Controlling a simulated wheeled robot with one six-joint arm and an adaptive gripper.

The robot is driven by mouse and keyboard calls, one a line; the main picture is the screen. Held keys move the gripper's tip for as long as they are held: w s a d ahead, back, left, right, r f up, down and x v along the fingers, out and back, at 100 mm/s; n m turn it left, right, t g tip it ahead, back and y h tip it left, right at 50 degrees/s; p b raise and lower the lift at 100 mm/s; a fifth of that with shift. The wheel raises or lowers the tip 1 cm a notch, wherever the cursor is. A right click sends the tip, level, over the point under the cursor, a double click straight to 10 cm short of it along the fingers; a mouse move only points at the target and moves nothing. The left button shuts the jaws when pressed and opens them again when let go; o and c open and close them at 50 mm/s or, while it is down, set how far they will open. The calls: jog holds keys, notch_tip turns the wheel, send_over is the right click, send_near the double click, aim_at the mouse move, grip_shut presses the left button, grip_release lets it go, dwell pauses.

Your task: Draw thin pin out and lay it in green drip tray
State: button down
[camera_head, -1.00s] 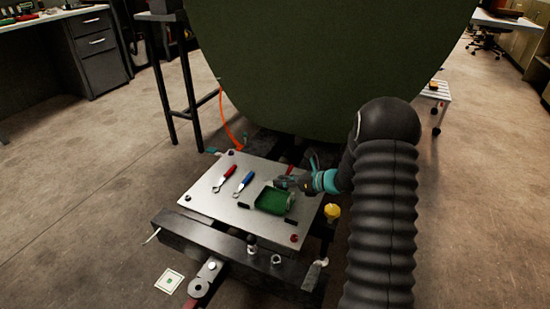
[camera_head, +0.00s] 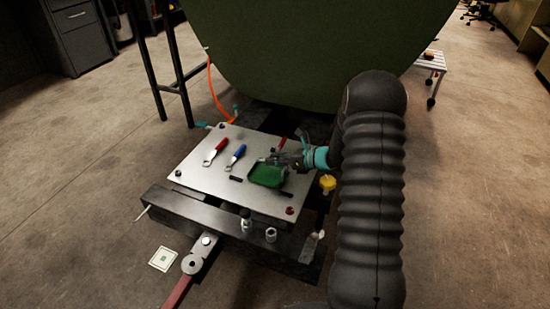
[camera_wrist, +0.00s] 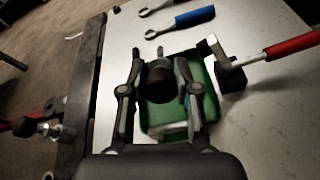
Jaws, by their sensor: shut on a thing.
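My gripper (camera_head: 270,160) is over the green drip tray (camera_head: 268,183). In the wrist view my gripper (camera_wrist: 161,60) has its two fingers on either side of a dark round knob, which I take to be the head of the thin pin (camera_wrist: 160,82). The pin's shaft is mostly hidden by the knob and fingers. The green drip tray (camera_wrist: 210,112) lies below the fingers, with a pale bar-like shape in its lower part. I cannot tell whether the pin touches the tray.
The tray is on a pale metal plate (camera_head: 205,178). A red-handled tool (camera_head: 216,149) and a blue-handled tool (camera_head: 237,155) lie left of it. Another red-handled tool (camera_wrist: 290,45) is close beside the tray. A yellow knob (camera_head: 327,182) stands right; the green fuselage hangs behind.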

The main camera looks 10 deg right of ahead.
aim_at(275, 178)
notch_tip(275, 178, down, 3)
jog(key=shift+f+b, duration=0.2)
jog(key=shift+b, duration=0.75)
jog(key=shift+s+f+b, duration=0.25)
jog(key=shift+f+b, duration=0.2)
jog(key=shift+f, duration=0.25)
jog(key=c, duration=1.2)
grip_release()
jog(key=o, duration=0.4)
jog(key=shift+f, duration=0.2)
jog(key=shift+o, duration=0.2)
jog(key=shift+a, duration=0.1)
jog(key=shift+w+r+p, duration=0.15)
jog(key=shift+r+p, duration=1.4)
jog(key=shift+r, duration=0.9)
jog(key=shift+w+r+p, duration=0.1)
jog(key=shift+r+p, duration=1.45)
jog(key=shift+r, duration=0.9)
